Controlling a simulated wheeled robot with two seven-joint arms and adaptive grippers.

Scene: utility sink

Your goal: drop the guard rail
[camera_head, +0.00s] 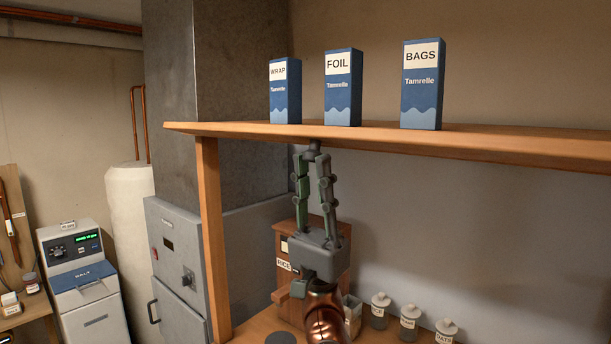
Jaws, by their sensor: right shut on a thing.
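My right gripper (314,157) reaches up from below, in front of the wooden shelf (520,146). I cannot make out a separate guard rail along the shelf edge. My left gripper is not in view.
Three blue boxes stand upright on the shelf: WRAP (285,95), FOIL (343,90) and BAGS (422,88). A wooden post (212,240) supports the shelf's left end. Below stand a wooden box labelled RICE (284,248) and several small jars (409,322).

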